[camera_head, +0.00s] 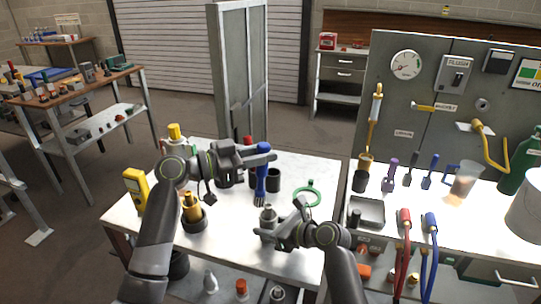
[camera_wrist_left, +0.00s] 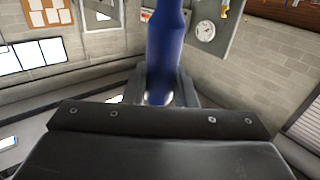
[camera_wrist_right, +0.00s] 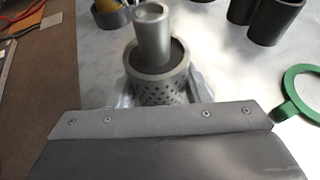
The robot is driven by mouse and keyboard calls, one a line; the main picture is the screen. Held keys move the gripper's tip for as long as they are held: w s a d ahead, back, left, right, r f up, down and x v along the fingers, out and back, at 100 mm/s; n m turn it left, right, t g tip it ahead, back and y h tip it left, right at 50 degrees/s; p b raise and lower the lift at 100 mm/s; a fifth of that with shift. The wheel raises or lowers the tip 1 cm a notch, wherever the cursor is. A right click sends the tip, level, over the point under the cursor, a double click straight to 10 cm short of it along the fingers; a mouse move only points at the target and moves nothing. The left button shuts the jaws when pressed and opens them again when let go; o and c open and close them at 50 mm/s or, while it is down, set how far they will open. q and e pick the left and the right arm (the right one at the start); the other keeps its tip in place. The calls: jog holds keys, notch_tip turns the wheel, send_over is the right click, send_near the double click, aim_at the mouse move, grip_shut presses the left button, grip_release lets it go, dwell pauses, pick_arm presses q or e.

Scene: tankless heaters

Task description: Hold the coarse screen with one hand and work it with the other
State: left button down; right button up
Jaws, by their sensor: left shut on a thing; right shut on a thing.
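The coarse screen (camera_head: 267,216) is a grey metal cylinder over the left table. In the right wrist view the coarse screen (camera_wrist_right: 158,88) shows a perforated wall, a dark opening and a plain narrower tube standing up in it. My right gripper (camera_head: 281,236) is shut on the screen, which is upright. My left gripper (camera_head: 268,157) is shut on a blue brush (camera_head: 262,178), held bristles down above and just left of the screen, apart from it. The blue handle (camera_wrist_left: 165,45) fills the middle of the left wrist view.
A green ring (camera_head: 307,194) lies right of the brush. Dark cups (camera_head: 273,181) stand behind it. A yellow-topped piece in a dark holder (camera_head: 194,216) and a yellow meter (camera_head: 135,188) are at left. A metal tray (camera_head: 367,212) and red and blue hoses (camera_head: 404,240) are at right.

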pick_arm(q)
jog(key=shift+w+a, duration=0.15)
jog(key=shift+a, duration=0.15)
jog(key=shift+r, duration=4)
pick_arm(e)
jog(key=o, duration=1.1)
jog(key=shift+d, duration=0.1)
jog(key=v, duration=1.2)
pick_arm(q)
jog(key=shift+d+f, duration=0.1)
pick_arm(e)
jog(key=shift+s+f, duration=0.1)
jog(key=shift+s, duration=0.05)
